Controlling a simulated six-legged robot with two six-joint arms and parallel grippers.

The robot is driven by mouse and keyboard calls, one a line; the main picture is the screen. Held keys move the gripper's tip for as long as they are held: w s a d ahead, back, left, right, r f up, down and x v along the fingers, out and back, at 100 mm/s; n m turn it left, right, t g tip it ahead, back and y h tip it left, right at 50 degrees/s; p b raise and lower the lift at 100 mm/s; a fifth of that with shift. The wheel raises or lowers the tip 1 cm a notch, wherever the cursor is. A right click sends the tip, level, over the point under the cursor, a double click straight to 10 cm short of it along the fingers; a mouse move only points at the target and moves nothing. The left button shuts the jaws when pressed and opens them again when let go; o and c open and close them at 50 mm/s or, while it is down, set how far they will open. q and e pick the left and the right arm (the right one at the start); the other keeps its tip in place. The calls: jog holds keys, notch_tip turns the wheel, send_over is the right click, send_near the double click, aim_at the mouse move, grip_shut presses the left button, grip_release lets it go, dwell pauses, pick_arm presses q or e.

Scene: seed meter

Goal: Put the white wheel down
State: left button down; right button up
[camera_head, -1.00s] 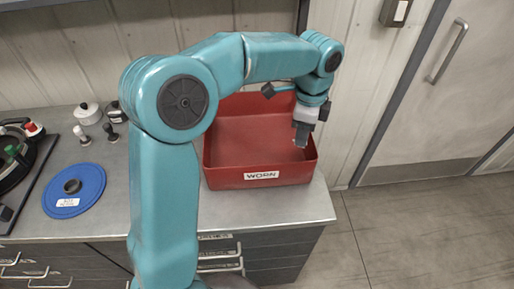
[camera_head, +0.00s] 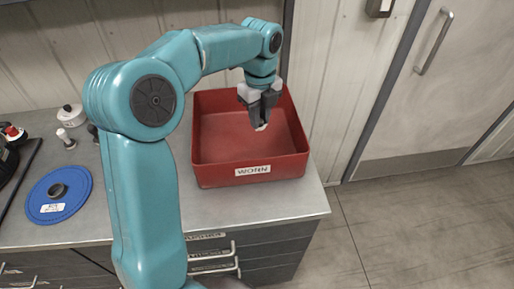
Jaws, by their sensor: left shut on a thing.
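My left gripper (camera_head: 261,126) points down over the inside of the red bin (camera_head: 246,175). It is shut on a small pale thing, the white wheel (camera_head: 262,127), of which only a little shows below the fingertips. The wheel appears to be above the bin floor, but its exact height is hard to tell. The red bin stands at the right end of the grey counter and has a white label on its front that seems to read "WORN". My right gripper is not in view.
A blue disc (camera_head: 74,201) with a dark hub and a label lies on the counter (camera_head: 128,222) at the left. A small white-topped knob (camera_head: 65,138) and a white pot-like thing (camera_head: 71,115) stand behind it. Drawers are below; open floor lies at the right.

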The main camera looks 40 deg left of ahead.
pick_arm(q)
notch_tip(320, 180, down, 12)
jog(key=shift+f, duration=0.15)
jog(key=shift+s, duration=0.1)
jog(key=shift+f, duration=0.15)
jog(key=c, duration=1)
grip_release()
